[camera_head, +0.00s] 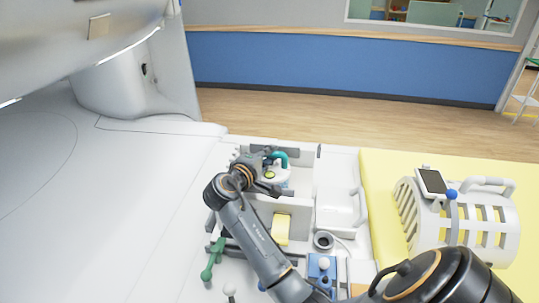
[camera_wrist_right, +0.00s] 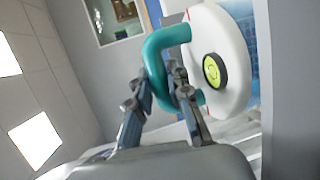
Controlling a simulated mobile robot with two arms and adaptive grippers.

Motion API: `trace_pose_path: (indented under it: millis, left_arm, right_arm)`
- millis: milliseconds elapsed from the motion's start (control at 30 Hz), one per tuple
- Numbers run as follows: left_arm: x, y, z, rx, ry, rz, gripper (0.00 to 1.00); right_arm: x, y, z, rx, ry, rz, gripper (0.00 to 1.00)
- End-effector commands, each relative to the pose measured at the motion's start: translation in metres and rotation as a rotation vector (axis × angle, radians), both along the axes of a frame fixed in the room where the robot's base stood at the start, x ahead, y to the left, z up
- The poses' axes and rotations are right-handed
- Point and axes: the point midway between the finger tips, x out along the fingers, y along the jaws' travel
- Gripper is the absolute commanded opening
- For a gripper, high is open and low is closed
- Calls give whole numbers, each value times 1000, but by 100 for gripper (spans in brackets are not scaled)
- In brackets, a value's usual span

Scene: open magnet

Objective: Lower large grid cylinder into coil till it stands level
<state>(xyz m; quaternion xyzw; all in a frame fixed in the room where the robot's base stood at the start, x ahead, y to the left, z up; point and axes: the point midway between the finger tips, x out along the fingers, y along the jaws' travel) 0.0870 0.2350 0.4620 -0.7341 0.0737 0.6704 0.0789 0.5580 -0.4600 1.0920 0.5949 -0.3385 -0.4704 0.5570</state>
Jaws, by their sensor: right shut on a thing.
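The large grid cylinder (camera_head: 284,178) has a white round top, a teal handle (camera_head: 281,156) and a yellow-green bubble level in a dark ring. In the wrist view the cylinder's white top (camera_wrist_right: 232,45) fills the upper right, with the level (camera_wrist_right: 212,70) facing the camera. My right gripper (camera_head: 266,174) is shut on the teal handle, and its fingers (camera_wrist_right: 165,92) sit either side of it. The cylinder is over or in the rear part of a white tray; I cannot tell whether it touches. A white slotted coil (camera_head: 458,222) stands on the yellow top at right. My left gripper is not in view.
The yellow top (camera_head: 385,180) has bare room left of the coil.

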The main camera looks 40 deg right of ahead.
Motion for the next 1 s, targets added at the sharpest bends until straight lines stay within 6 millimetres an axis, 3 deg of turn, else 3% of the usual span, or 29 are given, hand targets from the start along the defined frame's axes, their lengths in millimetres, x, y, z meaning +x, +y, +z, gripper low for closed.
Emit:
trace_pose_path:
  millis: [1000]
  left_arm:
    - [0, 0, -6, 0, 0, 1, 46]
  right_arm:
    - [0, 0, -13, -1, -1, 0, 0]
